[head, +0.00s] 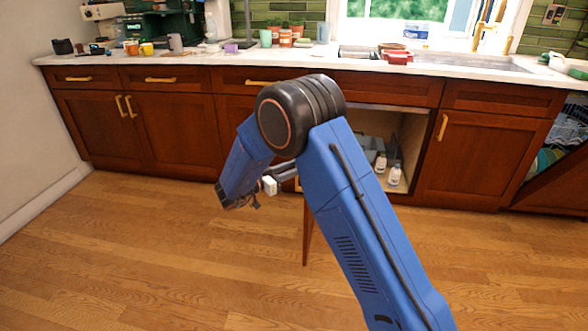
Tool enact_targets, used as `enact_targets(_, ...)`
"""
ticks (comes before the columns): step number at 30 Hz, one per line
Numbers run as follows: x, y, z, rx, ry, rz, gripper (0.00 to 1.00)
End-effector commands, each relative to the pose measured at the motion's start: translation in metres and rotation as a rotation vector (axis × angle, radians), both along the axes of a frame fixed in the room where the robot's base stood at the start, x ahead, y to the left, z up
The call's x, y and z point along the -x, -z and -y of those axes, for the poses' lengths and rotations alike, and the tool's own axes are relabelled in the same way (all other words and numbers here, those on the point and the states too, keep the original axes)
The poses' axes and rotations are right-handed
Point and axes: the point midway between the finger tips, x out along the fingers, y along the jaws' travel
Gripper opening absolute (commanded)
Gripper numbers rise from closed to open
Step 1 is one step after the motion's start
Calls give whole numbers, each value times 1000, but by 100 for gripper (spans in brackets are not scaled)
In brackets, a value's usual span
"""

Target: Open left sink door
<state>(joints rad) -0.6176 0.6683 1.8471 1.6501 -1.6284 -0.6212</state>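The sink cabinet (412,150) stands open on its left side, and its pale interior shows. The left sink door (307,238) is swung out toward me and is seen nearly edge-on. Most of it is hidden behind my blue arm. A small bit of brass, perhaps its handle (297,184), shows beside the arm. My gripper (272,184) is low in front of the cabinets, just left of the open door. The arm covers part of it, so its opening and any contact with the door cannot be made out.
The right sink door (465,155) is closed. Small white bottles (394,175) stand inside the cabinet. An open dishwasher (560,150) with dishes is at far right. Closed cabinets (180,130) line the left. The wooden floor (130,250) is clear at left.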

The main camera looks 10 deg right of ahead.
Motion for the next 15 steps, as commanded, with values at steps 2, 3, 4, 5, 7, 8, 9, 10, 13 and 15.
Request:
enact_targets(2,2,1,0,0,2,-1,31)
enact_targets(3,2,1,0,0,3,-2,31)
enact_targets(4,2,1,0,0,3,-2,31)
enact_targets(5,2,1,0,0,3,-2,31)
enact_targets(7,2,1,0,1,3,-3,31)
enact_targets(8,3,1,0,1,3,-3,31)
enact_targets(9,3,1,0,1,3,-3,31)
enact_targets(10,3,1,0,1,3,-3,31)
enact_targets(13,3,1,0,1,3,-3,31)
enact_targets(15,3,1,-1,1,2,-3,31)
